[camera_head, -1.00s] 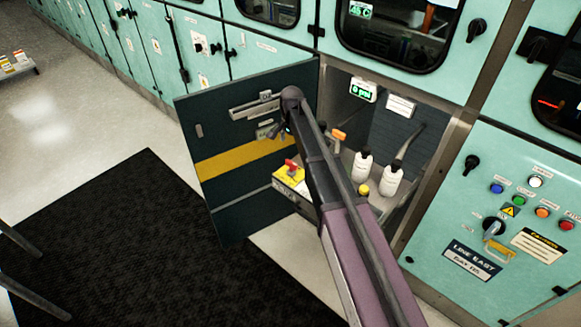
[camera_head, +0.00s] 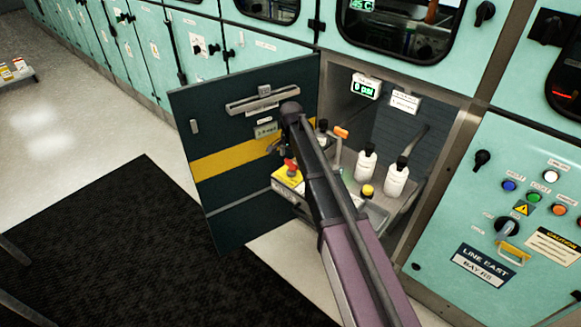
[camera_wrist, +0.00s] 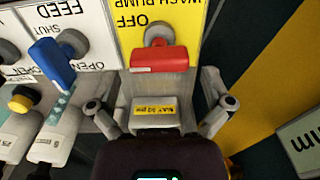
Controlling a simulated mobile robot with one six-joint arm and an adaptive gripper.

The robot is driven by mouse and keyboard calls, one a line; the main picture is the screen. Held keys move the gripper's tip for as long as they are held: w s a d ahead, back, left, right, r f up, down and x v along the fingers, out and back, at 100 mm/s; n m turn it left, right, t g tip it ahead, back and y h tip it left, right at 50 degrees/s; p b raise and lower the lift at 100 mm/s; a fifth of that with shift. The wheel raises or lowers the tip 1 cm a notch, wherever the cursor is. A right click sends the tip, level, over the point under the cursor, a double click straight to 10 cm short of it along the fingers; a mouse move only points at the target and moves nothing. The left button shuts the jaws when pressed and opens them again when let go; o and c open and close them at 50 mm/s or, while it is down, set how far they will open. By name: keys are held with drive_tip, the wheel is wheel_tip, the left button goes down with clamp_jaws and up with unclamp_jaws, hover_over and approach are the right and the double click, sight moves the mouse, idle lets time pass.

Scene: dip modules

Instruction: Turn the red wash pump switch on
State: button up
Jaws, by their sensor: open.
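The red wash pump switch (camera_wrist: 158,60) is a red handle on a grey knob, on a yellow plate (camera_wrist: 188,22) marked "WASH PUMP" and "OFF", upside down in the wrist view. In the head view the red switch (camera_head: 290,165) shows just left of my arm, on a yellow panel in the open cabinet. My gripper (camera_wrist: 163,104) is open and empty in the wrist view. Its two fingers are spread wide, to the left and right below the red handle, and do not visibly touch it. In the head view my arm hides most of the gripper.
A blue feed handle (camera_wrist: 54,66) is close left of the red switch in the wrist view. White bottles (camera_head: 396,180) stand in the cabinet right of my arm. The dark cabinet door (camera_head: 222,175) stands open at left. A gauge (camera_head: 365,88) reads 0 psi.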

drive_tip(key=shift+f+b, duration=0.65)
drive_tip(key=shift+f, duration=0.3)
drive_tip(key=shift+a, duration=0.1)
drive_tip(key=c, duration=1)
